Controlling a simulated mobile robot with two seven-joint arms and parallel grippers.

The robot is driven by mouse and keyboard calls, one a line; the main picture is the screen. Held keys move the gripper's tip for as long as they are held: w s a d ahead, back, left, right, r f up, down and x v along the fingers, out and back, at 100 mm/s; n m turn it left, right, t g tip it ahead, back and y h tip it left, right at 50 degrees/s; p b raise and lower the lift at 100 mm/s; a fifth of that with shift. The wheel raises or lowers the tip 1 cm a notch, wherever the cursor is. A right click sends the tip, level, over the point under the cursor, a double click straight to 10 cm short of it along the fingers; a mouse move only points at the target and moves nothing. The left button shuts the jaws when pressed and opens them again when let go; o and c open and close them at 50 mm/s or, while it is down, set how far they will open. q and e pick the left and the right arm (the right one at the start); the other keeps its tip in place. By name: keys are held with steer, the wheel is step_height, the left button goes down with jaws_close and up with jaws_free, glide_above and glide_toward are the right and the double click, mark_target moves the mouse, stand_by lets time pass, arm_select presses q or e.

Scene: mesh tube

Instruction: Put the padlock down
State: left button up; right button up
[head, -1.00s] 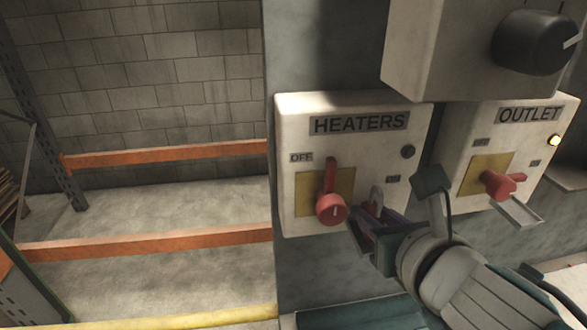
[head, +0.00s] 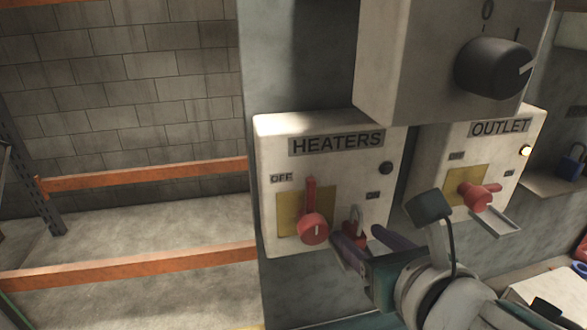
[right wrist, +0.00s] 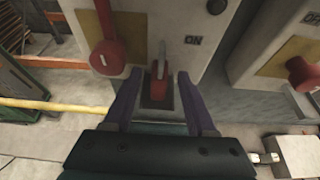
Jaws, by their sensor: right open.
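The padlock (head: 353,230), with a red body and grey shackle, is upright at the lower right of the HEATERS box (head: 271,160). It appears to rest on a small ledge there, mostly hidden by my gripper. My right gripper (head: 367,240) is open, its purple fingers spread on either side of the padlock. In the right wrist view the padlock (right wrist: 158,88) sits between the fingers of the gripper (right wrist: 156,76), with a gap on both sides. My left gripper is not in view.
The red HEATERS switch handle (head: 313,228) is close to the left of the padlock. The OUTLET box (head: 500,150) with its red handle (head: 478,196) and empty ledge (head: 497,222) is to the right. A large black knob (head: 492,68) is above.

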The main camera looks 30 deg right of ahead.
steer(key=s+a+m+g+y, duration=0.1)
steer(key=s+m+g, duration=0.3)
steer(key=s+m, duration=0.5)
steer(key=s+a+m+g+y, duration=0.2)
steer(key=s+m, duration=0.7)
steer(key=m, duration=1.3)
steer(key=a+g, duration=0.2)
steer(key=g, duration=0.1)
steer(key=shift+s+a+f+b, duration=0.15)
steer(key=shift+a+f+b, duration=0.1)
steer(key=shift+a+b, duration=0.1)
steer(key=shift+s+d+m, duration=0.1)
steer(key=shift+d+m, duration=0.05)
steer(key=shift+m, duration=0.15)
